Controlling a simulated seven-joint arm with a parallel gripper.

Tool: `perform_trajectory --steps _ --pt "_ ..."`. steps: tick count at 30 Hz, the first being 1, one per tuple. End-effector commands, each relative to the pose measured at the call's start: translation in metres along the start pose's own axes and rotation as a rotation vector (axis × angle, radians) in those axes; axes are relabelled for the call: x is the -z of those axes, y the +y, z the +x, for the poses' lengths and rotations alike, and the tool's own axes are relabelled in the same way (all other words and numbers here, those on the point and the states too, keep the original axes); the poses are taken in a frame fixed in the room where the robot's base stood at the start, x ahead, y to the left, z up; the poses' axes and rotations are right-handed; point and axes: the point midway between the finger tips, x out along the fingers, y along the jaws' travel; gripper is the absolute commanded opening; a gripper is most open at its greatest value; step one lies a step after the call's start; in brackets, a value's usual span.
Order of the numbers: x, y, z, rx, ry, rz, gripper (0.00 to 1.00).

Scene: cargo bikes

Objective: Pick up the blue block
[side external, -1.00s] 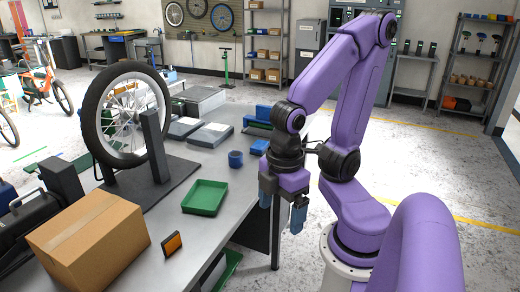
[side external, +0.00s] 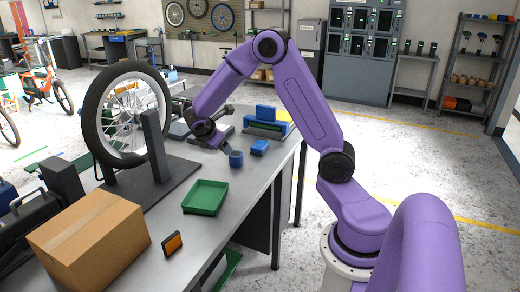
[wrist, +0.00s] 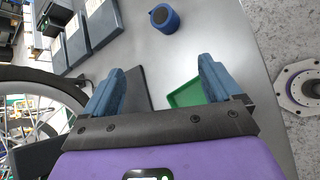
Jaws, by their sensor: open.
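The small blue block (side external: 259,147) lies on the grey table near its right edge, just right of and behind a round blue cylinder (side external: 236,159). My gripper (side external: 226,147) is over the table on the left of the block, apart from it and close to the cylinder in the picture. The wrist view shows both fingers of my gripper (wrist: 160,78) spread with nothing between them. The cylinder (wrist: 165,18) shows beyond the fingertips there, with a dark top. I cannot make out the blue block in the wrist view.
A green tray (side external: 205,197), an orange-faced block (side external: 172,243) and a cardboard box (side external: 90,238) sit nearer the camera. A bike wheel (side external: 122,114) stands upright on a dark base at left. A larger blue piece (side external: 266,113) stands behind the block.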

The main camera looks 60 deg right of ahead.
Motion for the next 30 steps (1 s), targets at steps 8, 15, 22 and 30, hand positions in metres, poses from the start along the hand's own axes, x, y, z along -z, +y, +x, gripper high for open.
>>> perform_trajectory --steps 8,15,22,30 --pt "-0.086 0.029 0.146 0.029 -0.259 -0.208 0.92" --pt "-0.149 0.012 0.237 0.078 -0.39 -0.377 0.92" --pt "-0.164 -0.001 0.267 0.096 -0.423 -0.437 0.92" --pt "-0.148 -0.011 0.285 0.094 -0.424 -0.436 0.92"
